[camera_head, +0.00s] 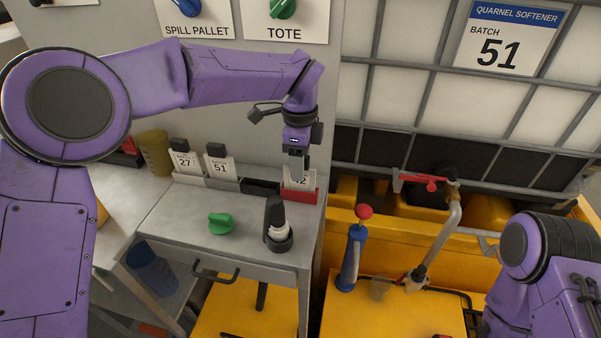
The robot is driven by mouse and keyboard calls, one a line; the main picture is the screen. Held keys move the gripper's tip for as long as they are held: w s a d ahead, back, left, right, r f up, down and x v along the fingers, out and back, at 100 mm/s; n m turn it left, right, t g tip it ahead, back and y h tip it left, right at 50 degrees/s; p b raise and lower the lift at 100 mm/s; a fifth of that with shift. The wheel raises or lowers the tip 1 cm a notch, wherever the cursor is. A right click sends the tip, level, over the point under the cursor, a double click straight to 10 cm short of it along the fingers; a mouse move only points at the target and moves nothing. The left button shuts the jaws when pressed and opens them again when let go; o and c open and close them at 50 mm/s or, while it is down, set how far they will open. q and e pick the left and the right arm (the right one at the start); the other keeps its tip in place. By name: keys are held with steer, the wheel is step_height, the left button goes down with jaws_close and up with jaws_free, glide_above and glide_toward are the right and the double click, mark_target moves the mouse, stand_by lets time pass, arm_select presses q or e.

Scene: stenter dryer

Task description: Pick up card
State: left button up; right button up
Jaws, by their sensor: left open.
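Three white cards stand in small holders at the back of the grey bench. One card (185,161) reads 27 and sits at the left. Another card (220,166) reads 51 and sits beside it. A third card (290,183) stands in a red holder (301,196); its number is partly hidden, with a 2 showing. My left gripper (299,174) points down at this third card, with its open fingers in front of or around the card's upper part; I cannot tell which. My right arm shows at the lower right, with its gripper out of view.
An empty dark holder (260,187) stands left of the red one. A green knob (221,223) and a dark-capped bottle (277,222) are on the bench. A blue-handled tool with a red knob (351,262) and a valve pipe (440,238) stand to the right.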

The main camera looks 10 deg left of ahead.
arm_select(q)
steer(key=shift+s+r, duration=0.1)
steer(key=shift+s, duration=0.2)
steer(key=shift+c, duration=0.9)
jaws_close()
